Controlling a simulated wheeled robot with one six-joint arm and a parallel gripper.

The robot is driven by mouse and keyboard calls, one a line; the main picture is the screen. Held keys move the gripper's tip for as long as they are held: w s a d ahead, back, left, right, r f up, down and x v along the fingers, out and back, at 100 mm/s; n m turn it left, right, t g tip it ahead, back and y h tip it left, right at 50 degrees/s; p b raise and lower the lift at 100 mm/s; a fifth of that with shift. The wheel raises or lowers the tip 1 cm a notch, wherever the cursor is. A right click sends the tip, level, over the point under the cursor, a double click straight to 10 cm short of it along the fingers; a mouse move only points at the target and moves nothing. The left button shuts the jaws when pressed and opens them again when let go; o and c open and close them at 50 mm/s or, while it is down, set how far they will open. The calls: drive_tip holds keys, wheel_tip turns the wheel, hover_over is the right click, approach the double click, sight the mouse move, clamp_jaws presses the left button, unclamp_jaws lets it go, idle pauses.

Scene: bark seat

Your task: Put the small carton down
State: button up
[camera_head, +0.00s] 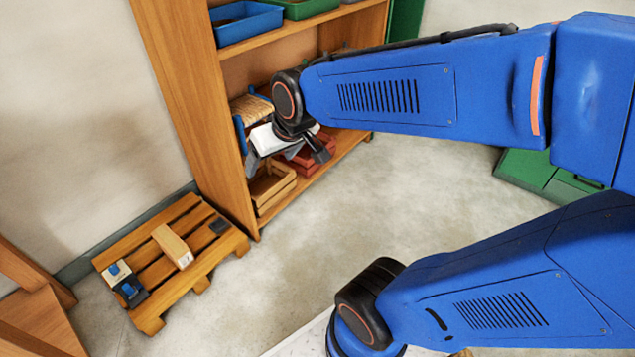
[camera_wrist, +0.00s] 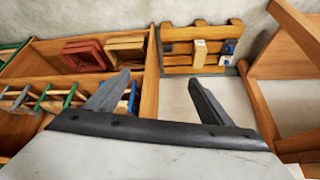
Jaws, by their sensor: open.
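The small carton (camera_head: 172,246), a pale tan oblong box, lies on the wooden pallet (camera_head: 143,238) on the floor at the lower left of the head view. It also shows in the wrist view (camera_wrist: 199,54) at the top, lying across the slats of the pallet (camera_wrist: 177,34). My gripper (camera_head: 287,158) is in front of the shelf unit, above and to the right of the pallet, well apart from the carton. In the wrist view its two fingers (camera_wrist: 160,78) are spread with nothing between them.
The wooden shelf unit (camera_head: 185,95) stands close to my gripper, with wooden and red trays (camera_head: 272,187) on its low shelf and a blue bin (camera_head: 246,24) higher up. Small blue and black items (camera_head: 128,286) lie on the pallet. The floor (camera_head: 330,225) right of the pallet is clear.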

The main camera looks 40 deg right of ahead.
drive_tip(key=s+d+r+g, duration=0.1)
drive_tip(key=s+d, duration=0.2)
drive_tip(key=s, duration=1)
drive_tip(key=shift+s+d+m+h, duration=0.2)
drive_tip(key=shift+d+m+h, duration=0.1)
drive_tip(key=shift+h, duration=0.1)
